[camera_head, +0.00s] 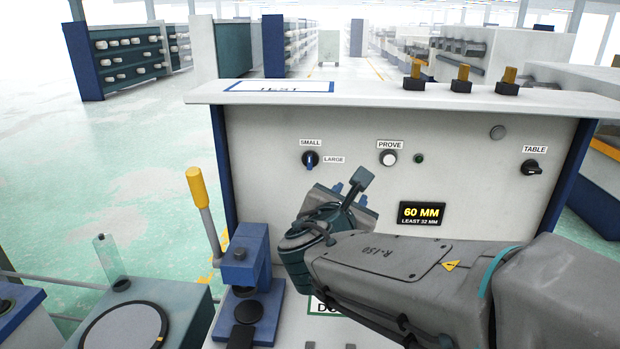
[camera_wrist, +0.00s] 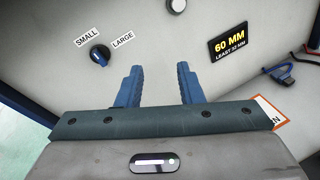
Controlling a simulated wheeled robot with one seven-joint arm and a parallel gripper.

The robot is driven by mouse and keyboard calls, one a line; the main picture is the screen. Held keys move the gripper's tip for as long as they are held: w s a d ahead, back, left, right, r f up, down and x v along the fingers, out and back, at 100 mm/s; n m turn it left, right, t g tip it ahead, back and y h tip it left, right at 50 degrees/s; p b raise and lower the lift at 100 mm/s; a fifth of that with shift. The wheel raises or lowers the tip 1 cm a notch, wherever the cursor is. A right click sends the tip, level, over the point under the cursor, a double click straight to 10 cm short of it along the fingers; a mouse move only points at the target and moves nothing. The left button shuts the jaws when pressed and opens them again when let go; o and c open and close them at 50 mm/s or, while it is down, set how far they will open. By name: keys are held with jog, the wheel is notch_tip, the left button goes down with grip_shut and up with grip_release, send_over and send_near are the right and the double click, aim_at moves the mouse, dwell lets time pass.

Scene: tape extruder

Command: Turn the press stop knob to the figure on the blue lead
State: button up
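My gripper (camera_head: 349,188) is in front of the white panel, right of the SMALL/LARGE knob (camera_head: 310,160). In the wrist view its two blue fingers (camera_wrist: 160,82) stand apart with nothing between them. The blue press (camera_head: 246,262) with a yellow-topped lever (camera_head: 203,200) stands at lower left. I cannot tell for certain which part is its stop knob. A blue looped piece, possibly the blue lead (camera_wrist: 280,73), shows at the right of the wrist view; no figure is readable on it. My arm hides part of the lower panel in the head view.
The display (camera_head: 422,214) reads 60 MM, LEAST 32 MM. A PROVE button (camera_head: 389,158) and a TABLE knob (camera_head: 532,167) are on the panel. A grey disc (camera_head: 124,326) with a yellow mark lies at lower left. Several brass-topped posts (camera_head: 461,78) stand on the ledge.

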aim_at(309, 158)
jog(key=w+a+n+t+y+b, duration=0.1)
jog(key=a+n+t+y+b, duration=0.2)
jog(key=a+n, duration=0.5)
jog(key=shift+m+y, duration=0.4)
jog(key=shift+m, duration=0.3)
jog(key=w+p, duration=0.1)
jog(key=w, duration=0.6)
jog(key=w+p, duration=0.2)
jog(key=w, duration=0.4)
jog(key=shift+w+d+r, duration=0.1)
jog(key=shift+w+r, duration=0.1)
jog(key=shift+w, duration=0.15)
grip_shut()
